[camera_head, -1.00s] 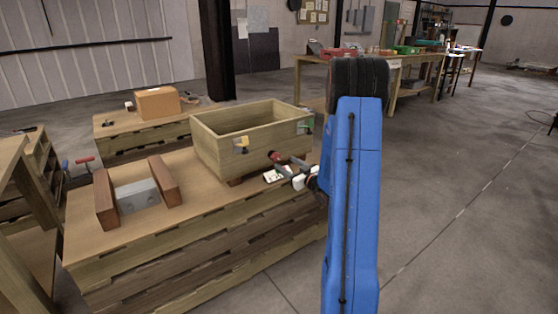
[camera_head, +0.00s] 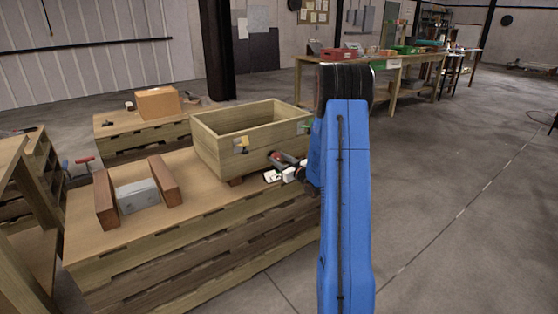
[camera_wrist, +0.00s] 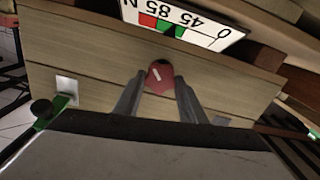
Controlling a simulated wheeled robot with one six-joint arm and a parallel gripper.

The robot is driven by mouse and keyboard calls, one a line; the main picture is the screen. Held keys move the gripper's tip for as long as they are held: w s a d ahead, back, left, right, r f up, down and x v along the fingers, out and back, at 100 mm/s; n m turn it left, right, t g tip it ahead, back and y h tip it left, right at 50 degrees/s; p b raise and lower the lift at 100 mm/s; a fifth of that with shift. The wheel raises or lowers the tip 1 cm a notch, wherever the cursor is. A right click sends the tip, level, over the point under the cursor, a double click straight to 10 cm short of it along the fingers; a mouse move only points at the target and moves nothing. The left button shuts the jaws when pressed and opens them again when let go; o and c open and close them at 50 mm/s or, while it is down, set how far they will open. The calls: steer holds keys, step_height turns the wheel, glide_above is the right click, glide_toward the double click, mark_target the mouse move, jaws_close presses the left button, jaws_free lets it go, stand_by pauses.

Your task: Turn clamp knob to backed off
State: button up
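The clamp knob (camera_wrist: 159,77) is round and red with a white mark on its face. In the wrist view it sits against the pale wooden crate wall, between my fingertips. My gripper (camera_wrist: 161,82) is open, one finger on each side of the knob, with thin gaps that leave contact unclear. In the head view the knob (camera_head: 274,156) shows dark red at the crate's front, with my gripper (camera_head: 284,162) close against it. A white scale card (camera_wrist: 185,22) with 0, 45, 85, N and red and green bands appears upside down. The mark's exact reading is unclear.
The wooden crate (camera_head: 213,152) stands on a pallet-like bench (camera_head: 150,238). A grey block (camera_head: 136,196) lies between two brown wooden bars at left. Open floor lies to the right.

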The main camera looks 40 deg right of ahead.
steer(key=shift+n, duration=0.4)
steer(key=n, duration=0.3)
steer(key=shift+a+n, duration=0.1)
steer(key=shift+n, duration=0.2)
steer(key=n, duration=0.4)
steer(key=shift+f+n, duration=0.1)
steer(key=shift+n, duration=0.2)
steer(key=n, duration=0.4)
steer(key=shift+a+f+n, duration=0.1)
steer(key=shift+n, duration=0.2)
steer(key=n, duration=0.3)
steer(key=shift+n, duration=0.3)
steer(key=n, duration=0.4)
steer(key=shift+f, duration=0.15)
steer(key=n, duration=0.5)
steer(key=shift+f, duration=0.1)
steer(key=n, duration=0.4)
steer(key=shift+s+n, duration=0.1)
steer(key=shift+n, duration=0.2)
steer(key=shift+d+n, duration=0.2)
steer(key=shift+n, duration=1.9)
